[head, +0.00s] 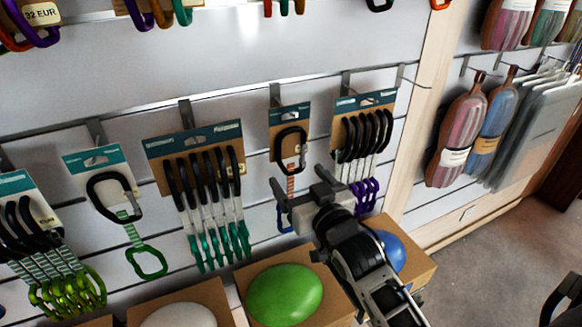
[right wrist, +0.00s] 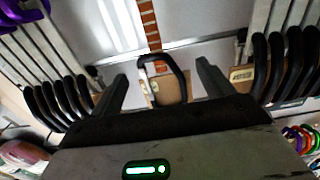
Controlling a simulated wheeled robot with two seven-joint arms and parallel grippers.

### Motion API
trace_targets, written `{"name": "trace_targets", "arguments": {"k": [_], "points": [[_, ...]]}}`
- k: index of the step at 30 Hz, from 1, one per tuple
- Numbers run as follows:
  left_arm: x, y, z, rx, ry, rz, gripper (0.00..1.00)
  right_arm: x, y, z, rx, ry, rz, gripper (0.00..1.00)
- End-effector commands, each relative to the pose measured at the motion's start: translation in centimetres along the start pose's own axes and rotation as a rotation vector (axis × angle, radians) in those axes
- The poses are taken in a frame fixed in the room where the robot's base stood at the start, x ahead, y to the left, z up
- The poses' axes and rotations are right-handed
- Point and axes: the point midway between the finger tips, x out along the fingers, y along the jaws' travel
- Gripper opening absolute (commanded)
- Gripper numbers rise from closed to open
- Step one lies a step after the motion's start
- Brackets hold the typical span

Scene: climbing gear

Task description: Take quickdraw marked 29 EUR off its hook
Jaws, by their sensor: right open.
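A single quickdraw with a black upper carabiner (head: 291,143), an orange-striped sling and a blue lower carabiner hangs on a brown and teal card from a wall hook (head: 275,95). I cannot read its price label, so I cannot confirm it is marked 29 EUR. My right gripper (head: 299,188) is open in front of its lower half. In the right wrist view the black carabiner (right wrist: 181,80) shows between the two spread fingers (right wrist: 163,88), apart from both; the sling (right wrist: 150,25) runs to the top. My left gripper is not in view.
Close on either side hang rows of black-topped quickdraws, one with purple ends (head: 366,135) and one with green ends (head: 205,190).

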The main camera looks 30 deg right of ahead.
Motion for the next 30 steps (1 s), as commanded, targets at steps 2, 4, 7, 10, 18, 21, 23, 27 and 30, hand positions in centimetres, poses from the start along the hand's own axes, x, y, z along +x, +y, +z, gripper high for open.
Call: {"name": "trace_targets", "arguments": {"k": [2, 4, 7, 10, 18, 21, 23, 27, 30], "points": [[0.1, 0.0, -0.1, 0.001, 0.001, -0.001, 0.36, 1.5, 0.0, 0.0, -0.001, 0.001, 0.0, 0.8], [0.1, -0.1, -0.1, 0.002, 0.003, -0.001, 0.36, 2.6, 0.0, 0.0, -0.001, 0.0, 0.0, 0.8], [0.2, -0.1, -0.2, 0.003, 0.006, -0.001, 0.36, 3.8, 0.0, 0.0, -0.001, 0.0, 0.0, 0.8], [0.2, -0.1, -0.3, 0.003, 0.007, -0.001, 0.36, 4.5, 0.0, 0.1, -0.002, -0.001, 0.001, 0.8], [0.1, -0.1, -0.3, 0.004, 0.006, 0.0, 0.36, 4.9, 0.0, 0.1, -0.001, -0.002, 0.0, 0.8], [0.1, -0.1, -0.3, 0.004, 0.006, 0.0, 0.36, 4.9, 0.0, 0.1, -0.001, -0.002, 0.0, 0.8], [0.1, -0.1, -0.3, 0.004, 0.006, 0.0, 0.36, 4.9, 0.0, 0.1, -0.001, -0.002, 0.0, 0.63], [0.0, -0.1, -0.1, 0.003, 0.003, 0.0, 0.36, 4.9, 0.0, 0.1, -0.001, -0.002, 0.0, 0.29], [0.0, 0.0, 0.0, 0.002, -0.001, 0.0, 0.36, 4.9, 0.0, 0.0, -0.001, 0.0, 0.0, 0.29]]}}
